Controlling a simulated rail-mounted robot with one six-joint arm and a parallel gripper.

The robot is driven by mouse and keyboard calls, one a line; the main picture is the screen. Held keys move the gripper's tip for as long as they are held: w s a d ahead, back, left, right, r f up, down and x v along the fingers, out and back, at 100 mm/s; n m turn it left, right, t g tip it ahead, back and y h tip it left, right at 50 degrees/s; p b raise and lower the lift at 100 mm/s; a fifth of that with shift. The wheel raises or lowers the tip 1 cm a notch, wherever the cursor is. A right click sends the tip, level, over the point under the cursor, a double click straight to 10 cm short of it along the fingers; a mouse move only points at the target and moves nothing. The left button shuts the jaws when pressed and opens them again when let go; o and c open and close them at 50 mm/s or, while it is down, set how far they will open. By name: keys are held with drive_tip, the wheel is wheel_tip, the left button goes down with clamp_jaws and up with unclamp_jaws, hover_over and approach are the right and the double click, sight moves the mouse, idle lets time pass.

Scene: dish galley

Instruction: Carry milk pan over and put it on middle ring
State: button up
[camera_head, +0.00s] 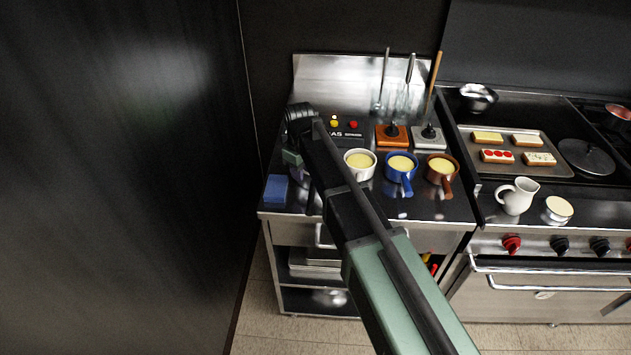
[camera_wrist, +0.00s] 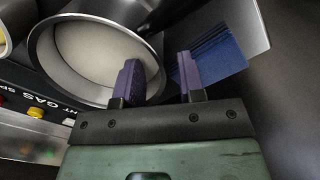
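In the wrist view a round metal pan (camera_wrist: 90,58) with a pale inside fills the upper left; I take it to be the milk pan. Its dark handle (camera_wrist: 160,14) runs up and right from the rim. I cannot make out the middle ring.
White (camera_head: 360,163), blue (camera_head: 401,168) and brown (camera_head: 440,172) pots with yellow contents stand right of my arm. A blue block (camera_head: 277,190) lies at the counter's left edge. The stove holds a tray of toasts (camera_head: 512,142), a black lid (camera_head: 586,157) and a white jug (camera_head: 517,196).

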sight(304, 186)
wheel_tip(304, 186, down, 5)
drive_tip(key=b, duration=0.3)
drive_tip(key=shift+w+r, duration=0.1)
drive_tip(key=shift+r, duration=0.35)
clamp_jaws()
